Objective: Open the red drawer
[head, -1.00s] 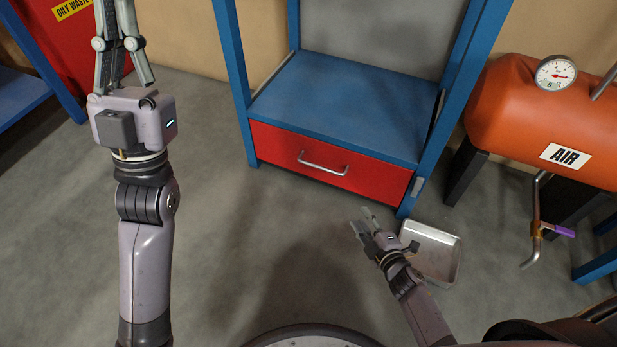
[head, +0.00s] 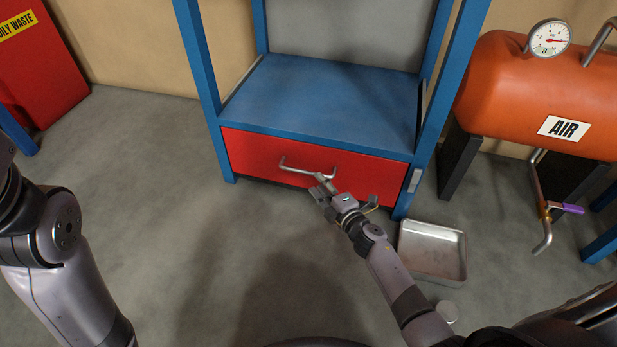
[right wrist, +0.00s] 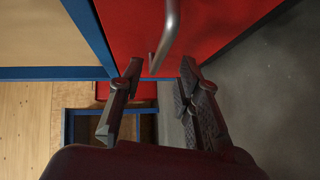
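The red drawer (head: 250,150) sits under the blue shelf of a blue-framed rack, and its front looks flush with the frame. It also fills the upper part of the right wrist view (right wrist: 225,25). Its silver bar handle (head: 300,169) runs across the front. My right gripper (head: 322,187) is at the right end of the handle. In the right wrist view its two fingers (right wrist: 162,72) are spread, with the handle (right wrist: 168,35) showing between and beyond the tips. I see no grip on it. My left arm is at the left edge; its gripper is out of the picture.
A metal tray (head: 432,252) lies on the floor right of the rack, near my right arm. An orange air tank (head: 540,95) with a purple-handled valve (head: 567,209) stands farther right. A red oily-waste cabinet (head: 45,70) is at the back left. The floor before the drawer is clear.

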